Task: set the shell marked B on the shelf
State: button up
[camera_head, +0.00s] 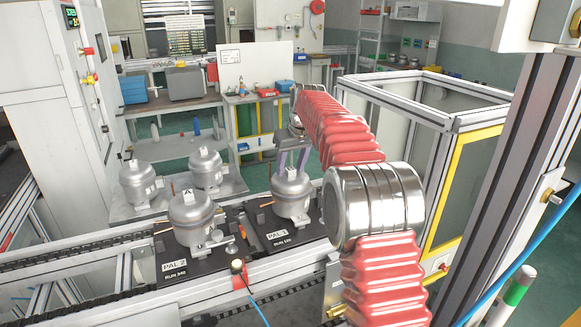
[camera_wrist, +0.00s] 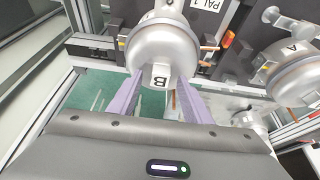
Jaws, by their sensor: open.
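The shell marked B (camera_wrist: 152,45) is a silver compressor shell with a white label on its dome. In the head view the same shell (camera_head: 291,194) stands upright on the right black pallet (camera_head: 265,232), marked PAL 1. My gripper (camera_head: 293,160) is just above its top, with two purple fingers pointing down. In the wrist view the open fingers of my gripper (camera_wrist: 159,82) lie on either side of the B label; I cannot tell whether they touch the shell. A grey shelf-like surface (camera_head: 228,191) behind the pallets bears two more silver shells.
A shell marked A (camera_head: 190,220) stands on the left pallet (camera_head: 176,262). The two rear shells (camera_head: 138,187) and (camera_head: 206,170) leave some bare surface beside them. A framed enclosure (camera_head: 450,115) stands to the right. A rail with a knob (camera_head: 237,266) runs in front.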

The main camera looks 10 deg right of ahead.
jog(key=v, duration=1.3)
jog(key=shift+r, duration=0.35)
jog(key=s+f+m, duration=0.2)
jog(key=s+f, duration=0.2)
jog(key=f, duration=0.4)
jog(key=s+a+f, duration=0.1)
jog(key=s+f, duration=0.1)
jog(key=s, duration=1.1)
jog(key=s+a+f, duration=0.2)
jog(key=s, duration=1.1)
jog(key=s+a+f+t+h, duration=0.1)
jog(key=s+f, duration=0.2)
jog(key=s, duration=1)
jog(key=shift+s+a, duration=0.15)
jog(key=shift+a, duration=0.15)
